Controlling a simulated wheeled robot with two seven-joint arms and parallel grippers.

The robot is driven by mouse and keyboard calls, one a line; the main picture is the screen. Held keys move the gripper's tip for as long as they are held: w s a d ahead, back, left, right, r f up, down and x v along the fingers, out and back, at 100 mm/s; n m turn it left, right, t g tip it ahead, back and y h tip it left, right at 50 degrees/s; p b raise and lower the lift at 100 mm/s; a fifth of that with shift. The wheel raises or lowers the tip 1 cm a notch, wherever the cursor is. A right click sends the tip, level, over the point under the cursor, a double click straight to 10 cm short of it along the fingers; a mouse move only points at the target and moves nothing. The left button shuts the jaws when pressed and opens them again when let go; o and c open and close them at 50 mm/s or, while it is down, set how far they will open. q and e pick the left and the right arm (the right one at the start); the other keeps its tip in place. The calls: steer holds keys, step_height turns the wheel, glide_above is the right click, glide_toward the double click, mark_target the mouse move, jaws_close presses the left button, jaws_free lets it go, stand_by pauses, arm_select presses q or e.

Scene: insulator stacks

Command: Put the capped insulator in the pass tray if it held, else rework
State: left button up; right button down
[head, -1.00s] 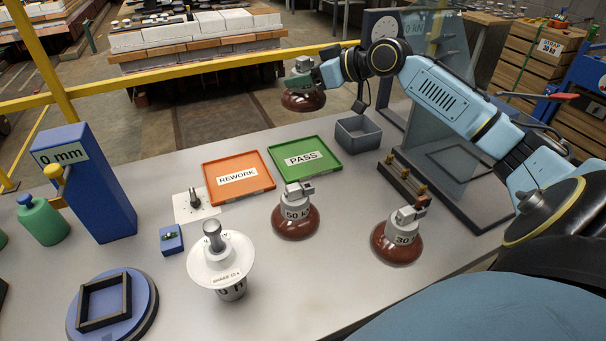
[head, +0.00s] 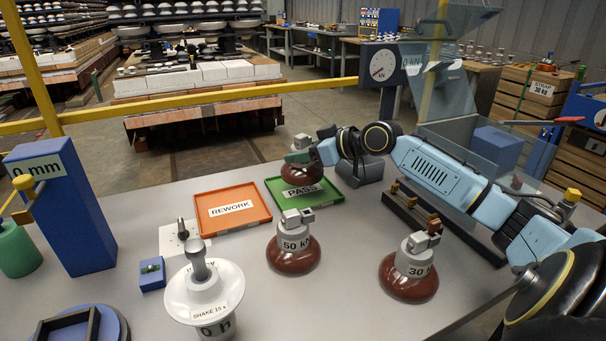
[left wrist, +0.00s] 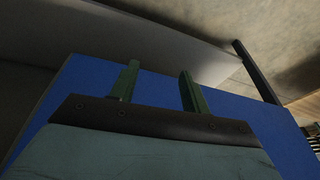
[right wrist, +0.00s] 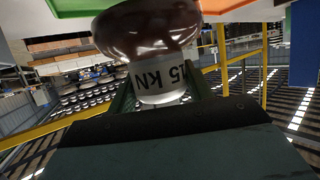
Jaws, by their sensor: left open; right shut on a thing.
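My right gripper (head: 303,156) is shut on a brown insulator with a grey cap (head: 300,174), cap up. Its label reads 15 kN in the right wrist view (right wrist: 160,78). In the head view it appears over the far part of the green PASS tray (head: 330,200); whether it touches the tray I cannot tell. The orange REWORK tray (head: 257,219) lies left of it and looks empty. The dial gauge (head: 384,66) stands at the back; its reading is too small to tell. My left gripper (left wrist: 160,88) is open and empty before a blue surface, outside the head view.
Insulators marked 50 kN (head: 293,256) and 30 kN (head: 410,278) stand in front of the trays. A white-disc shaker piece (head: 225,290) and a small blue block (head: 151,275) are at left. A blue 0 mm post (head: 70,215) and a clear guard (head: 480,160) flank the table.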

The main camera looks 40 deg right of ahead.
mark_target(307, 168)
steer(key=shift+f+b, duration=0.6)
steer(key=shift+f, duration=0.85)
arm_select(q)
steer(key=shift+d+v, duration=0.25)
steer(key=shift+v, duration=0.85)
steer(key=shift+d+v, duration=0.25)
steer(key=shift+v, duration=0.8)
arm_select(e)
steer(key=shift+f, duration=0.5)
arm_select(q)
steer(key=shift+w, duration=0.2)
arm_select(e)
steer(key=shift+f, duration=0.15)
steer(key=c, duration=0.6)
jaws_free()
steer(key=shift+f, duration=0.15)
steer(key=shift+s+d+r, duration=0.15)
steer(key=shift+s+r, duration=0.1)
steer(key=shift+s, duration=0.25)
steer(key=p+v, duration=0.3)
steer(key=v, duration=0.6)
steer(key=shift+s+r, duration=0.1)
arm_select(q)
step_height(307, 168, down, 9)
steer(key=a, duration=0.3)
steer(key=shift+w+f, duration=0.2)
steer(key=shift+w, duration=0.2)
arm_select(e)
steer(key=shift+v, duration=0.85)
